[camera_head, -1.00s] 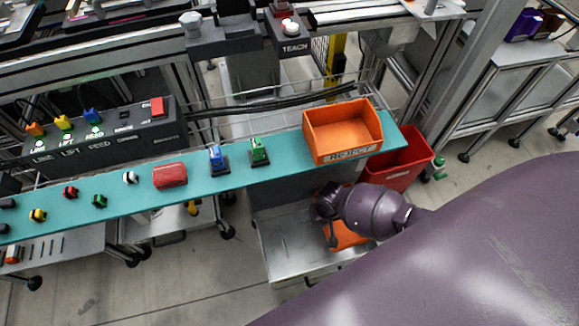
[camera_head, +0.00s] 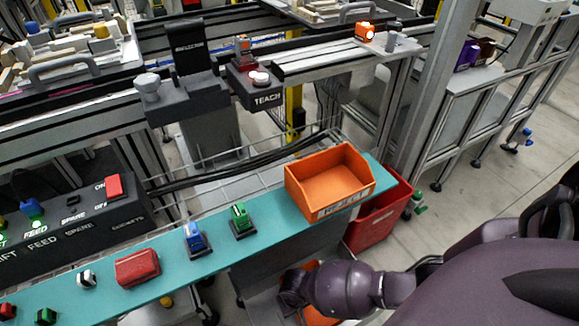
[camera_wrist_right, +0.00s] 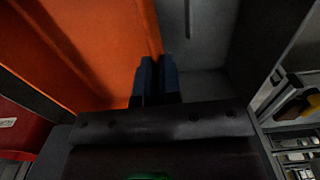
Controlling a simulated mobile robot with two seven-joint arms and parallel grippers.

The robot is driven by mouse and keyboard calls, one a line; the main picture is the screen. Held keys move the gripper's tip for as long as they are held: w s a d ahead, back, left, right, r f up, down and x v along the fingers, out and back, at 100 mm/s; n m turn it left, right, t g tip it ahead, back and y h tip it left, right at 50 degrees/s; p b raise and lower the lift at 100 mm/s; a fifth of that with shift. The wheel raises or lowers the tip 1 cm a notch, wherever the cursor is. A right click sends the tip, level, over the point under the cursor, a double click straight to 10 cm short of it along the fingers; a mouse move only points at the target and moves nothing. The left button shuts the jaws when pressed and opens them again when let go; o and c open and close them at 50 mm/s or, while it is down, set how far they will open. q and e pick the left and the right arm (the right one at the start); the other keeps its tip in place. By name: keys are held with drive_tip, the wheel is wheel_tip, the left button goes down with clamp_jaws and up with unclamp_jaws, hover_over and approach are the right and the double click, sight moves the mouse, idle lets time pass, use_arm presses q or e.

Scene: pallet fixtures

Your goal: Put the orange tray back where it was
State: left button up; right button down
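The orange tray (camera_head: 322,318) is low under the teal shelf in the head view, mostly hidden behind my right wrist. In the right wrist view its orange wall (camera_wrist_right: 95,45) fills the upper left. My right gripper (camera_wrist_right: 158,75) has its two dark fingers close together, one on each side of the wall's edge, and appears shut on it. The grey surface lies to the right of the fingers. The head view hides these fingertips. My left gripper is in neither current view.
An orange REJECT bin (camera_head: 330,184) stands on the teal shelf (camera_head: 212,262), with a red bin (camera_head: 377,212) below its right end. Blue and green switches (camera_head: 240,219) and a red block (camera_head: 138,268) sit along the shelf.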

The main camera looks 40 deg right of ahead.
drive_tip(key=shift+f, duration=0.2)
drive_tip(key=f+b, duration=0.2)
drive_tip(key=f, duration=0.1)
drive_tip(key=shift+s+f+b, duration=0.3)
drive_tip(key=shift+f+b, duration=0.1)
drive_tip(key=shift+w+f, duration=0.1)
drive_tip(key=shift+f, duration=0.15)
use_arm(q)
drive_tip(key=shift+w+d+f+n+t, duration=0.15)
drive_tip(key=shift+w+n+t, duration=0.15)
drive_tip(key=shift+t, duration=0.4)
use_arm(e)
drive_tip(key=shift+w+r, duration=0.1)
drive_tip(key=shift+w, duration=0.25)
use_arm(q)
drive_tip(key=shift+b, duration=0.3)
drive_tip(key=shift+f, duration=0.1)
use_arm(e)
drive_tip(key=shift+f, duration=0.4)
drive_tip(key=shift+s+f, duration=0.1)
drive_tip(key=shift+f, duration=0.2)
drive_tip(key=c, duration=1.3)
unclamp_jaws()
